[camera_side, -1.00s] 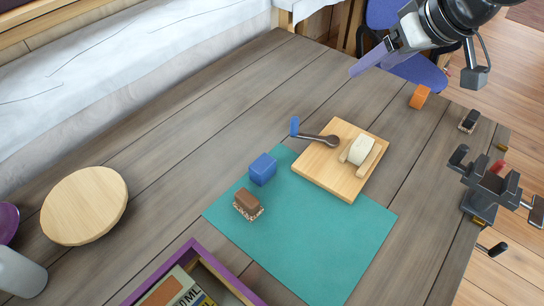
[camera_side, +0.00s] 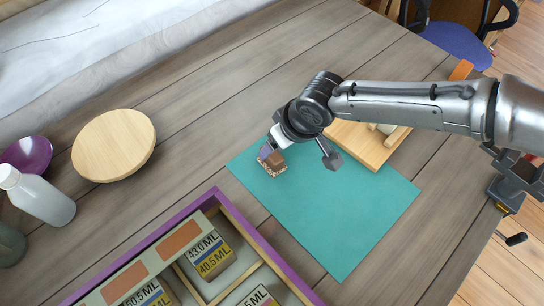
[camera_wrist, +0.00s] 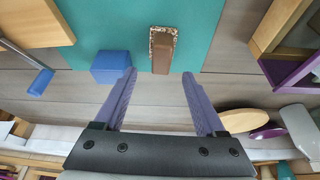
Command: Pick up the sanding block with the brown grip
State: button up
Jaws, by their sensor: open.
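The sanding block with the brown grip (camera_side: 276,160) sits on the teal mat (camera_side: 330,215) near its left corner, its speckled base showing under the grip. In the wrist view the sanding block (camera_wrist: 162,50) lies ahead of the fingertips, roughly centred between them. My gripper (camera_wrist: 159,75) is open, with nothing between its purple fingers. In the side view my gripper (camera_side: 267,150) is right by the block and partly covers it; contact cannot be told. A blue block (camera_wrist: 111,66) is close beside the left finger in the wrist view and hidden in the side view.
A wooden board (camera_side: 370,146) lies on the mat's far side, partly behind my arm. A purple-edged box (camera_side: 262,242) with labelled blocks stands in front. A round wooden disc (camera_side: 113,145), a purple bowl (camera_side: 27,156) and a white bottle (camera_side: 42,195) are at left.

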aim_at(272, 159)
jog(key=shift+x, duration=3.2)
jog(key=shift+a, duration=0.15)
jog(key=shift+c, duration=0.3)
jog(key=shift+s, duration=0.1)
grip_shut()
